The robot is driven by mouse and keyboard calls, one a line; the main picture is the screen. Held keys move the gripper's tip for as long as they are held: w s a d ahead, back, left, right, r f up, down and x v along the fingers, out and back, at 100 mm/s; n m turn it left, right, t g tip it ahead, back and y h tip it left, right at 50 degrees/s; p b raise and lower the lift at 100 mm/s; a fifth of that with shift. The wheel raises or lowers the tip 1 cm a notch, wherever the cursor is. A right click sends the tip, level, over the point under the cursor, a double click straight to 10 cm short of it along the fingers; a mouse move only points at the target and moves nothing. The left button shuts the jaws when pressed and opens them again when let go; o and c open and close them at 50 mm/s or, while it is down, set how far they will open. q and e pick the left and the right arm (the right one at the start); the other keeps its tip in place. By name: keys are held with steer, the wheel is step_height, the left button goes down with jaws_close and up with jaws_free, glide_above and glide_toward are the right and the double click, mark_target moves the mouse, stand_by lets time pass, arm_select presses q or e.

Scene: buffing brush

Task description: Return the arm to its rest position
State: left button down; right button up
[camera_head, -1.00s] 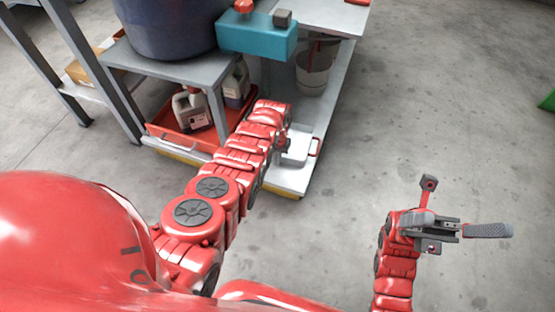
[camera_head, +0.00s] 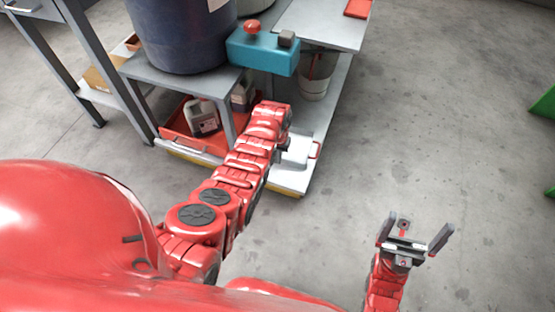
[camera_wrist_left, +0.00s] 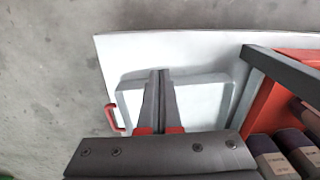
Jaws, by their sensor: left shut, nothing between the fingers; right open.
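My left arm reaches forward over the lower shelf of a cart in the head view. Its gripper is mostly hidden there by the arm. In the left wrist view my left gripper (camera_wrist_left: 160,74) is shut and empty, pointing down over a pale grey box-like part (camera_wrist_left: 204,95) on the white shelf (camera_wrist_left: 190,48); I cannot tell whether it touches. My right gripper (camera_head: 415,231) is open and empty at the lower right of the head view, its fingers spread apart above bare floor.
The cart carries a dark blue drum (camera_head: 185,32), a teal box with a red knob (camera_head: 262,52), a red tray (camera_head: 178,138) with bottles, and a white bucket (camera_head: 315,78). A red handle (camera_head: 316,150) sticks out at its edge.

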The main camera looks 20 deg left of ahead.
arm_select(q)
steer(key=shift+r, duration=0.5)
